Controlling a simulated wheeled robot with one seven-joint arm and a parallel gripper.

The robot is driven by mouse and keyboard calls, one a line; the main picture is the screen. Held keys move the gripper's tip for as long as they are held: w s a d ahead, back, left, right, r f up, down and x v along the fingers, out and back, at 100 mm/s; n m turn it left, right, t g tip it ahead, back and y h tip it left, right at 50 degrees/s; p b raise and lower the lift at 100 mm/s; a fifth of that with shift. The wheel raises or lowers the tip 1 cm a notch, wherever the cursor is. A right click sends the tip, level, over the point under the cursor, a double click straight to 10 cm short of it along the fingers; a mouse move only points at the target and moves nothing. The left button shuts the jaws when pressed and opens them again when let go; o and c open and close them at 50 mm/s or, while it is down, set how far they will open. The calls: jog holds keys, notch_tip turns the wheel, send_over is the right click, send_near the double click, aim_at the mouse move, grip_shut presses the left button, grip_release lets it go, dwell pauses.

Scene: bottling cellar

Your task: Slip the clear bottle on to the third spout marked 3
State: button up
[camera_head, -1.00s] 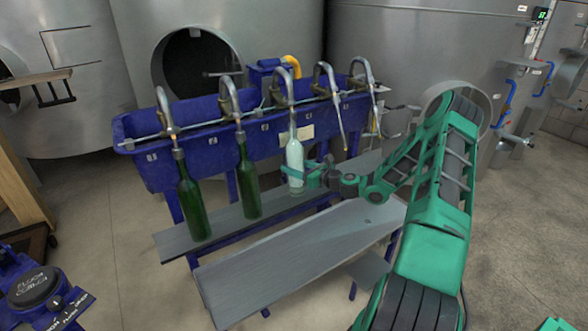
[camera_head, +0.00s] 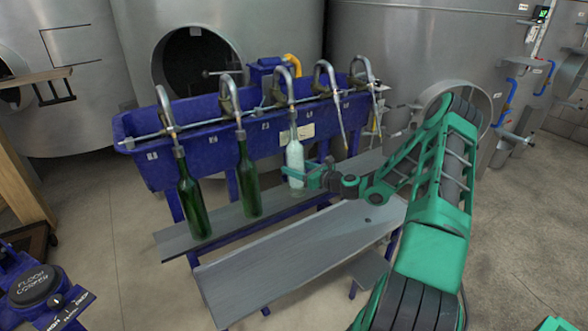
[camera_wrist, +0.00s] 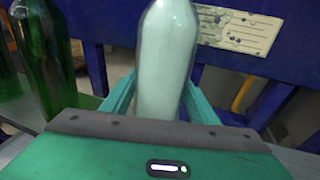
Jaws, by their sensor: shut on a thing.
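The clear bottle (camera_head: 295,160) looks whitish and stands upright under the third spout (camera_head: 287,88) from the left. Its neck meets the spout's lower end; I cannot tell how far the spout reaches inside. My gripper (camera_head: 308,177) is shut on the bottle's lower body from the right. In the wrist view the bottle (camera_wrist: 167,60) stands between the two teal fingers, with its base hidden behind the gripper body. The bottle's foot is just above or at the grey shelf; I cannot tell which.
Two green bottles (camera_head: 194,200) (camera_head: 248,182) hang at the first and second spouts, left of mine. The fourth (camera_head: 325,85) and fifth spouts (camera_head: 362,75) are empty. The blue trough (camera_head: 215,145) runs behind. A grey bench board (camera_head: 290,262) lies in front.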

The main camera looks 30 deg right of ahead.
jog(key=shift+f, duration=0.4)
dwell(0.3)
jog(key=o, duration=1.6)
jog(key=shift+s, duration=0.1)
jog(key=shift+o, duration=0.2)
jog(key=shift+f, duration=0.1)
jog(key=shift+s, duration=0.1)
jog(key=v, duration=1)
jog(key=shift+s, duration=0.25)
